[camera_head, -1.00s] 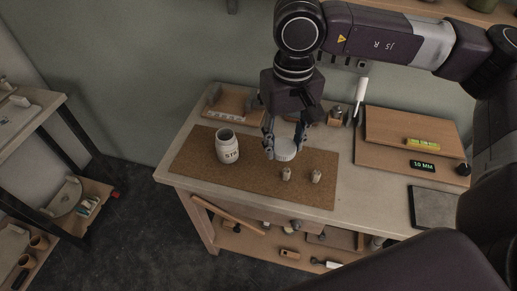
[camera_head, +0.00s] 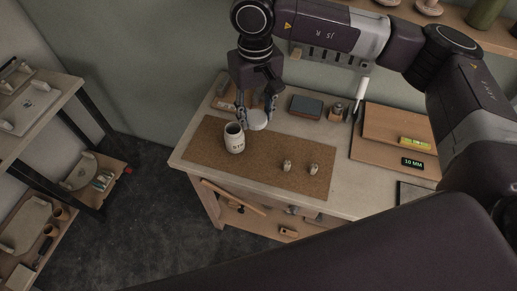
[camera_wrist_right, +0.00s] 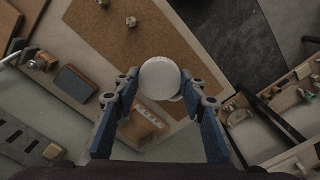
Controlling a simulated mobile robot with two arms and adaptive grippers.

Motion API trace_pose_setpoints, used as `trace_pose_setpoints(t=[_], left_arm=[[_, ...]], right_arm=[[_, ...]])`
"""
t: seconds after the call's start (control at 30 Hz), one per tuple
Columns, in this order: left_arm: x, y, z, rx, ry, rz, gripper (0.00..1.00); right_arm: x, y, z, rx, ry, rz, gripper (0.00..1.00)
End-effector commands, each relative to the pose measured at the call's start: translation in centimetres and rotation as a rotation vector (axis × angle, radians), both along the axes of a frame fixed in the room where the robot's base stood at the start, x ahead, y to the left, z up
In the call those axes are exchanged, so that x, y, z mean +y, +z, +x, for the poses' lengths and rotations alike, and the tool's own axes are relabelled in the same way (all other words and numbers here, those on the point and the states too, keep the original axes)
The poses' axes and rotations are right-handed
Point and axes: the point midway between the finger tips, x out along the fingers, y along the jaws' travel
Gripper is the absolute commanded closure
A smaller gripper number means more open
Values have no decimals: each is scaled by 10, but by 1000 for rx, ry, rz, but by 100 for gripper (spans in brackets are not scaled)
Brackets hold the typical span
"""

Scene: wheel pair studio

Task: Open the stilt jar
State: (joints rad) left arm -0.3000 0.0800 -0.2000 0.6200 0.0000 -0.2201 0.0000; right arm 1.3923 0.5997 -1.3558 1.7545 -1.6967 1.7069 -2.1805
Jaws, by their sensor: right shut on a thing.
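The stilt jar (camera_head: 234,143) is a white jar with dark lettering, standing upright on the brown mat (camera_head: 205,157). Its dark mouth is uncovered. My right gripper (camera_head: 257,118) is shut on the white round lid (camera_head: 258,124), just right of and behind the jar, apart from it. In the right wrist view the lid (camera_wrist_right: 160,78) sits between the fingertips and hides most of what lies below it. My left gripper is not in view.
Two small pale pieces (camera_head: 287,166) (camera_head: 313,169) stand on the mat. A dark block (camera_head: 306,106) lies behind it. A wooden board with a yellow level (camera_head: 414,143) is at the right. Shelves (camera_head: 40,110) stand apart at the left.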

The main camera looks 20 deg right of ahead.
Motion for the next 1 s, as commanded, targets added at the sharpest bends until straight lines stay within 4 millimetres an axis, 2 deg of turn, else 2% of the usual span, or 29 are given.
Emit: trace_pose_setpoints(t=[0.4, 0.5, 0.77, 1.0], left_arm=[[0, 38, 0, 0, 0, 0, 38], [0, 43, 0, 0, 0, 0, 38], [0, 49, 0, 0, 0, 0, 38], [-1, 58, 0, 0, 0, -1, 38]], right_arm=[[0, -106, -3, 7, -1, -1, 91], [-1, -126, -2, 5, -1, -2, 91], [0, -153, -2, 4, -1, -1, 91], [-1, -185, -1, 3, -1, -1, 91]])
